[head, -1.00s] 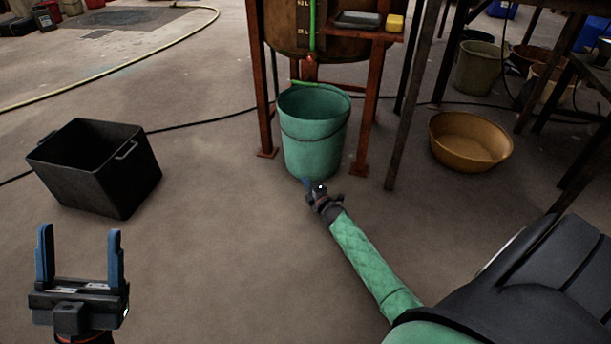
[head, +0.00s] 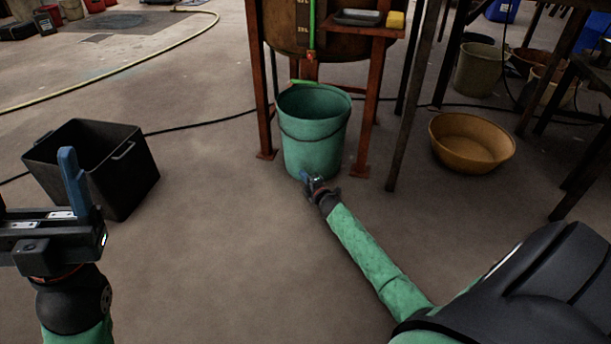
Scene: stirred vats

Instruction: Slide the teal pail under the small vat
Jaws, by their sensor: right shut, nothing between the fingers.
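The teal pail (head: 313,148) stands upright on the floor at the front of the small vat's red-brown stand, between its front legs. Its back part lies below the small vat (head: 340,42), a rusty round tank. My right gripper (head: 304,176) is shut and empty, low at the pail's near side. Its tips look to be at the pail's lower wall, but I cannot tell whether they touch it.
A black bin (head: 120,180) stands at the left behind my left gripper. An orange-brown basin (head: 470,145) lies right of the stand, near dark frame legs. A black cable and a yellow hose cross the floor. The middle floor is clear.

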